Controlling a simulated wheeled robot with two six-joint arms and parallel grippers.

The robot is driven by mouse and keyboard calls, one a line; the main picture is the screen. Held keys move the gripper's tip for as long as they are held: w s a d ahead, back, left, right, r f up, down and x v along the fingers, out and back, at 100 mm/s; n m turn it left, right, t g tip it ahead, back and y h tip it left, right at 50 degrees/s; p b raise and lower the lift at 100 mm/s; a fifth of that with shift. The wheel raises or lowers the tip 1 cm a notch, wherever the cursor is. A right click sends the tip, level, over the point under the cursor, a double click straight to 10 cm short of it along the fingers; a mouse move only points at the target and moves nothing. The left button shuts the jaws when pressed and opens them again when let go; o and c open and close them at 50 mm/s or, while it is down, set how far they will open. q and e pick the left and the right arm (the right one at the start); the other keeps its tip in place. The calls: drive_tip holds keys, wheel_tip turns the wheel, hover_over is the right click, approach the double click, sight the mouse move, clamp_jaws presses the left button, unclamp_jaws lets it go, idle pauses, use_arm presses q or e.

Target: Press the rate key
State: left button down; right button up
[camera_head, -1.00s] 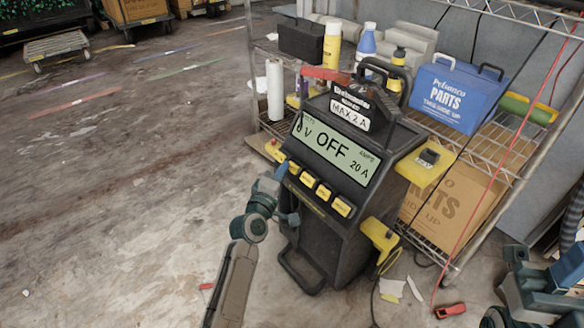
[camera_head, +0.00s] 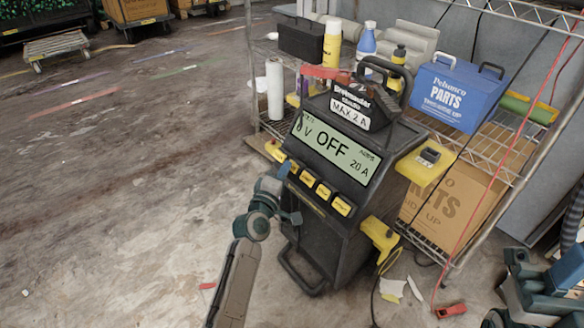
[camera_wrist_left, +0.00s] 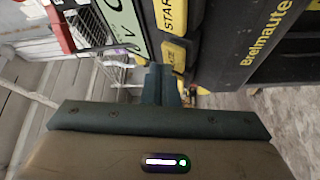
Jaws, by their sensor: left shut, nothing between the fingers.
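A black charger (camera_head: 352,232) stands on the floor with its tilted display (camera_head: 334,147) reading OFF, V and 20 A. A row of yellow keys (camera_head: 323,191) runs below the display. Their labels are too small to read in the head view. My left gripper (camera_head: 287,192) is at the left end of this row, its fingers partly hidden. In the left wrist view its fingers (camera_wrist_left: 163,80) are shut and empty, pointing at a yellow key with a partly hidden label (camera_wrist_left: 174,54). A key marked START (camera_wrist_left: 172,18) is beside it. I cannot tell if the fingertips touch.
A wire shelf (camera_head: 480,160) behind the charger holds a blue parts box (camera_head: 455,95), bottles and a carton. A yellow clamp (camera_head: 380,236) hangs on the charger's right side. A red clamp (camera_head: 451,311) lies on the floor. My right arm shows at the lower right. The floor at left is mostly clear.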

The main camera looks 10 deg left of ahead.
idle(0.5)
use_arm(q)
drive_tip(key=shift+w+d+f+b, duration=0.25)
drive_tip(key=shift+b, duration=0.05)
idle(0.6)
drive_tip(key=shift+s+a+r+p, duration=0.45)
drive_tip(key=shift+s+r+p, duration=0.05)
drive_tip(key=shift+s+p, duration=0.15)
drive_tip(key=s+a+r+p, duration=0.2)
drive_tip(key=s+p, duration=0.1)
drive_tip(key=shift+s+a+r, duration=0.1)
drive_tip(key=shift+a+r, duration=0.2)
